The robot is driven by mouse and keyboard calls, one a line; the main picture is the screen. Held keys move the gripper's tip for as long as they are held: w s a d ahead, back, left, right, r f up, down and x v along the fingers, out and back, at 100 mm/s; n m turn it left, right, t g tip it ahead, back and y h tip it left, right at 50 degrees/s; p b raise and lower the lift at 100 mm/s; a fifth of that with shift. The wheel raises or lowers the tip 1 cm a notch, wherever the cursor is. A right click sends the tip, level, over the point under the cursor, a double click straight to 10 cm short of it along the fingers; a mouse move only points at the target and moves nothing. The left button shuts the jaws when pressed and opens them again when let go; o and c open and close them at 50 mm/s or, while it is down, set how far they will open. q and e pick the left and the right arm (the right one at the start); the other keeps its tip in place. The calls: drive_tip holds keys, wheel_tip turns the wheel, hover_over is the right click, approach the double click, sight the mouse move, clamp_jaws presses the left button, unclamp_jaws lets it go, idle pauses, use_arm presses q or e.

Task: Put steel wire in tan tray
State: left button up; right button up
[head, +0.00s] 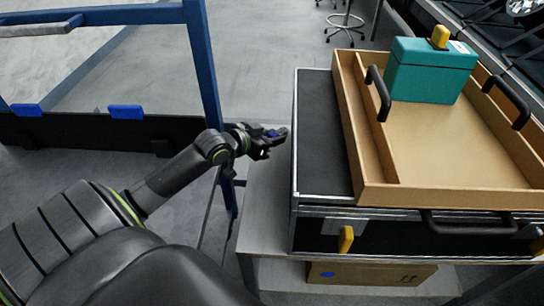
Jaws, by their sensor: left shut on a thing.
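The tan tray (436,150) is an open wooden tray with dark handles and a divider along its left side. It rests on a black case with metal edges, at the right. My left gripper (274,138) is left of the case, apart from it and from the tray. It is shut on a small dark thing with a bluish patch, mostly hidden by the fingers; I cannot tell whether this is the steel wire. No steel wire shows clearly elsewhere. My right gripper is not in view.
A teal box (430,72) with a yellow piece on top stands in the tray's far part. The tray's near part is bare. The black case (322,130) lies on a grey table (262,200). A blue upright post (203,65) stands close behind my left arm.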

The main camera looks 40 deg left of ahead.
sight(272, 162)
use_arm(q)
drive_tip(key=shift+f+b, duration=0.95)
drive_tip(key=shift+f, duration=2.5)
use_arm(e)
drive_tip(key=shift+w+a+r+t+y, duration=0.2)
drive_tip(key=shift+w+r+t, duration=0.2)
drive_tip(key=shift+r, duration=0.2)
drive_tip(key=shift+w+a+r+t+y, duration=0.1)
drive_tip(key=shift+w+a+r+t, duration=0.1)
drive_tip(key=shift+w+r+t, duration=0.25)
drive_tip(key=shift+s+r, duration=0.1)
use_arm(q)
drive_tip(key=shift+f, duration=0.2)
drive_tip(key=o, duration=1)
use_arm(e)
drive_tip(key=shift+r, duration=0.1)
use_arm(q)
drive_tip(key=shift+r, duration=0.15)
